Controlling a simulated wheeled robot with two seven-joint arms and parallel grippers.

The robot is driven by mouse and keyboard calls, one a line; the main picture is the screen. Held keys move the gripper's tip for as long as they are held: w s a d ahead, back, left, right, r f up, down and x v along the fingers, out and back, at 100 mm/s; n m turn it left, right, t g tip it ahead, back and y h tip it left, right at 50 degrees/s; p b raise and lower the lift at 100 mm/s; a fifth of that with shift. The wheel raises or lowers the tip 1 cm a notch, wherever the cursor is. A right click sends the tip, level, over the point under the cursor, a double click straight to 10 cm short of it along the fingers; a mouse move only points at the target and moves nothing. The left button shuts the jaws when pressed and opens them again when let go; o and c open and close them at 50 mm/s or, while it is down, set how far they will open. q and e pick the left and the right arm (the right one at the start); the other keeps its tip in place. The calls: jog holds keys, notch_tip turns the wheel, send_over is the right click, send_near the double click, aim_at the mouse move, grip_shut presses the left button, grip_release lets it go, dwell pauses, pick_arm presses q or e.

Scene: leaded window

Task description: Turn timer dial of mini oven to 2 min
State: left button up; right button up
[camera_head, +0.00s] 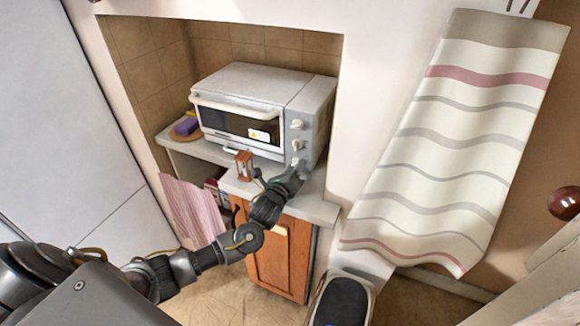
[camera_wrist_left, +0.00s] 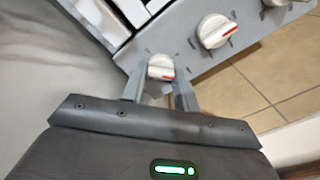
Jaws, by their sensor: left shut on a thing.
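The white mini oven (camera_head: 245,88) stands on a counter in a tiled niche, with its door shut. Its front right panel has three white dials in a column: the top dial (camera_head: 297,124), the middle dial (camera_head: 297,144) and the lowest dial, which my gripper partly hides in the head view. My left gripper (camera_wrist_left: 160,88) is at the lowest dial (camera_wrist_left: 160,66), shut on it with one finger on each side. That dial's red mark faces the lower right in the wrist view. The neighbouring dial (camera_wrist_left: 214,31) also has a red mark. No dial lettering is readable. My right gripper is out of view.
A small wooden-framed thing (camera_head: 244,165) stands on the counter edge (camera_head: 315,208), left of my gripper. A striped towel (camera_head: 455,140) hangs on the right wall. A wooden cabinet door (camera_head: 275,258) is below.

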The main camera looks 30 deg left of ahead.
pick_arm(q)
jog(key=shift+r+p, duration=0.15)
jog(key=shift+p, duration=0.55)
jog(key=shift+m, duration=0.3)
jog(key=o, duration=0.9)
jog(key=shift+o, duration=0.2)
jog(key=s+b, duration=0.2)
jog(key=s, duration=0.8)
jog(key=shift+s+d, duration=0.25)
jog(key=shift+s, duration=0.15)
